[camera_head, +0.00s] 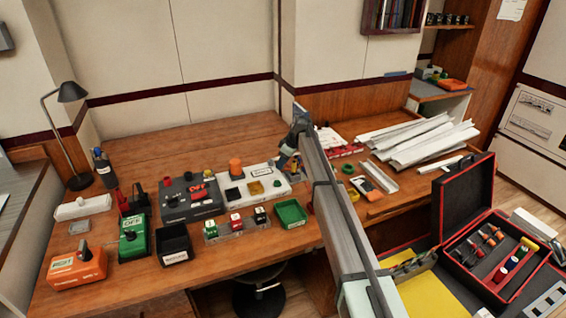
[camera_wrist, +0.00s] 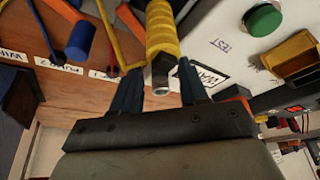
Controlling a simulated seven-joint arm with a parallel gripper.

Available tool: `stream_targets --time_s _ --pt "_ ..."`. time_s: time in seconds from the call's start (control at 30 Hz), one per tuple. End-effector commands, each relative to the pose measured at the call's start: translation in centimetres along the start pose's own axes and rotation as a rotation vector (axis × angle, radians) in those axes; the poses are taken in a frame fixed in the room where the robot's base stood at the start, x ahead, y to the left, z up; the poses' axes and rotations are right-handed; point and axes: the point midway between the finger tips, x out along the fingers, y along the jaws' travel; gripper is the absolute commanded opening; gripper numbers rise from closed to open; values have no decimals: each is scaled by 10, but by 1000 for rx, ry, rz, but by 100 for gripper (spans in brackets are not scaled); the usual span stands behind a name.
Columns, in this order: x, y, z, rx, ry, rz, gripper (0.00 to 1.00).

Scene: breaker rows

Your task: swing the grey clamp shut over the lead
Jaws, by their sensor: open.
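My gripper (camera_wrist: 158,82) is open in the wrist view, its two dark blue fingers pointing away from the camera. A ribbed yellow grip (camera_wrist: 160,35) with a round grey end shows between the fingers; I cannot tell whether either finger touches it. Thin yellow and orange leads (camera_wrist: 108,30) run beside it on the left. In the head view my gripper is at the right end of the white box (camera_head: 268,194), mostly hidden by my arm. I cannot clearly make out the grey clamp in either view.
The white box carries a green button (camera_wrist: 263,19) and a yellow block (camera_wrist: 290,54). Blue (camera_wrist: 78,40) and orange handles stand over labelled wood on the left. A dark grey switch box (camera_head: 190,200) and a green tray (camera_head: 291,213) are nearby.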

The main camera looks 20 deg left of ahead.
Motion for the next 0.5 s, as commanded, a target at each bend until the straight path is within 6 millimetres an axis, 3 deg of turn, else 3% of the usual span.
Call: stream_targets --time_s 0.33,0.5 --pt "2 0 0 0 0 0 43" --pt "2 0 0 0 0 0 26"
